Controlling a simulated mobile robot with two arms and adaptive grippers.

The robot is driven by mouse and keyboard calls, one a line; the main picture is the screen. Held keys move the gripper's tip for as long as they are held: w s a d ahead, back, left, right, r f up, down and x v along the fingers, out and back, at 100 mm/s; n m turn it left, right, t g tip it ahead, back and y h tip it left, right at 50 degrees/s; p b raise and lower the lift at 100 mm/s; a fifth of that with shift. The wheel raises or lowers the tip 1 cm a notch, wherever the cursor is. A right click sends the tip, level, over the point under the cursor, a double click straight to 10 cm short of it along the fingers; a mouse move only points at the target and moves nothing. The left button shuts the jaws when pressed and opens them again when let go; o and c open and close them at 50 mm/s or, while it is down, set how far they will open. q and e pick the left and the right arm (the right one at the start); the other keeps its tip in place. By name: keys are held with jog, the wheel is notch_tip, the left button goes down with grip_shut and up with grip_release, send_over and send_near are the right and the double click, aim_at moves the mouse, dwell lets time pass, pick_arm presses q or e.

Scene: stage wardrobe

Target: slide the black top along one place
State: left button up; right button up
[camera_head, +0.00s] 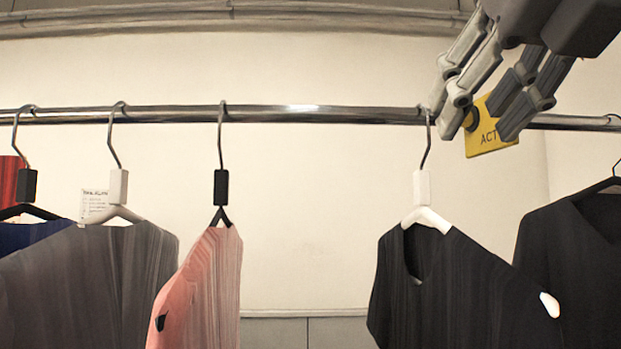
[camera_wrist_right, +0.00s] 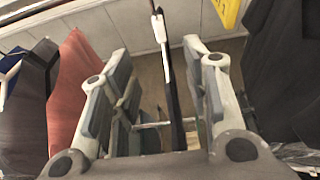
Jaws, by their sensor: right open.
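The black top (camera_head: 440,290) hangs on a white hanger with a white neck block (camera_head: 421,188), hooked on the rail right of centre. My right gripper (camera_head: 478,120) is open in front of the rail, at the upper right of that hanger's hook. In the right wrist view the open fingers (camera_wrist_right: 162,95) stand either side of the white neck block (camera_wrist_right: 164,58) and a thin dark strip below it, apparently the top seen edge-on. Neither finger visibly touches it. A yellow tag (camera_head: 490,143) reading "ACT" hangs on the rail, partly hidden by my fingers. My left gripper is not in view.
The metal rail (camera_head: 310,112) spans the view. Left of a wide bare stretch hang a pink garment (camera_head: 215,285), a grey one (camera_head: 95,280) and blue and red ones at the edge. Another black garment (camera_head: 585,265) hangs right, beyond the tag, close to the black top.

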aim_at(425, 184)
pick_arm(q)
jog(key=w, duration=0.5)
pick_arm(e)
jog(key=shift+x, duration=3.55)
jog(key=shift+w+f, duration=0.1)
jog(key=shift+w, duration=0.2)
jog(key=shift+w+f+b, duration=0.25)
jog(key=shift+w+b, duration=0.05)
jog(key=shift+w, duration=0.25)
jog(key=shift+x, duration=1.65)
jog(key=shift+p+x, duration=0.5)
jog(key=shift+x, duration=1.15)
jog(key=shift+a, duration=7.75)
pick_arm(q)
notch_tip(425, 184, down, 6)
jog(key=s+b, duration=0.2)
jog(key=b, duration=0.4)
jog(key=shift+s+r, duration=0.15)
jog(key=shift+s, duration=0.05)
pick_arm(e)
jog(key=s+d, duration=0.1)
jog(key=s, duration=1.2)
jog(key=shift+s+d, duration=0.25)
jog(key=shift+d, duration=0.1)
